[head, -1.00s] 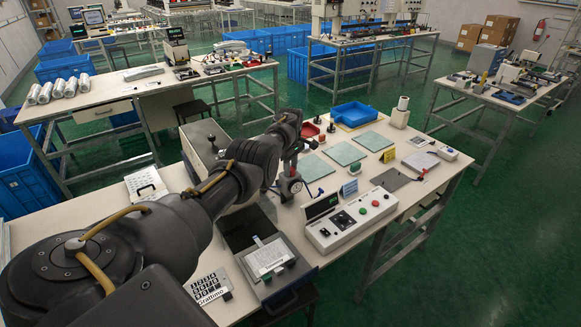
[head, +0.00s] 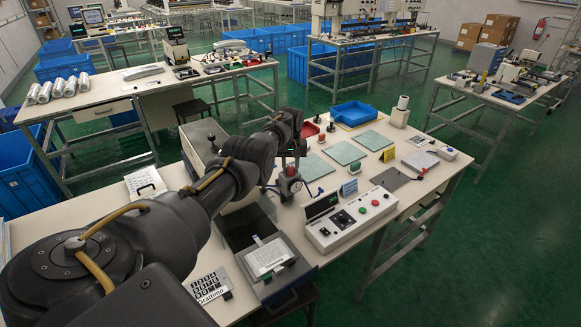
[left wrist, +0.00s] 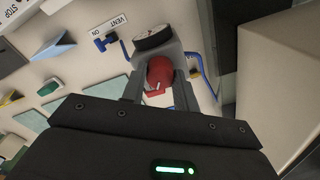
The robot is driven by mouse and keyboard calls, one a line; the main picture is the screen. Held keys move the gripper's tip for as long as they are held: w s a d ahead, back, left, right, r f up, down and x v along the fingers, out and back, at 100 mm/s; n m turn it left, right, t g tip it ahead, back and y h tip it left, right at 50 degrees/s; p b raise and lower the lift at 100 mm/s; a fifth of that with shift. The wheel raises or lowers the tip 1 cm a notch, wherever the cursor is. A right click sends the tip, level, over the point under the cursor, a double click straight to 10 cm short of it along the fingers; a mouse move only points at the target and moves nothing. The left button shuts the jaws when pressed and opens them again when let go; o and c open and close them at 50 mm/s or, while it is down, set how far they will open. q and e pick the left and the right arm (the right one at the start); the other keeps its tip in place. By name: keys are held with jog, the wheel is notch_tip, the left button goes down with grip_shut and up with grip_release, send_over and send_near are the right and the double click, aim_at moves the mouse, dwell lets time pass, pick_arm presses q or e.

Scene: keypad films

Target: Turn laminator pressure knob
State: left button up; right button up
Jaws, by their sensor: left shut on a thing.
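The red pressure knob (left wrist: 159,74) sits on a grey regulator body (left wrist: 172,52) with a round dial gauge (left wrist: 152,37) on its front. In the head view the knob (head: 291,171) shows as a small red patch above the gauge (head: 295,186). My left gripper (left wrist: 160,88) points down over the knob, one finger on each side, and is shut on it. The left gripper (head: 294,158) is partly hidden by its own arm in the head view. My right gripper is not in view.
A blue valve handle (left wrist: 101,43) is beside the regulator under a "VENT ON" label (left wrist: 109,28), and a blue hose (left wrist: 205,75) runs on the other side. A control box (head: 350,218) with buttons stands to the right. Glass plates (head: 345,152) lie behind.

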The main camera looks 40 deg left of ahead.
aim_at(291, 168)
pick_arm(q)
jog(key=m, duration=0.6)
jog(key=shift+b, duration=0.4)
jog(key=shift+m, duration=0.3)
jog(key=o, duration=1)
notch_tip(291, 168, up, 3)
jog(key=shift+r+p, duration=0.1)
jog(key=shift+p, duration=0.7)
notch_tip(291, 168, up, 8)
jog(key=shift+f+b, duration=0.15)
jog(key=shift+b, duration=0.3)
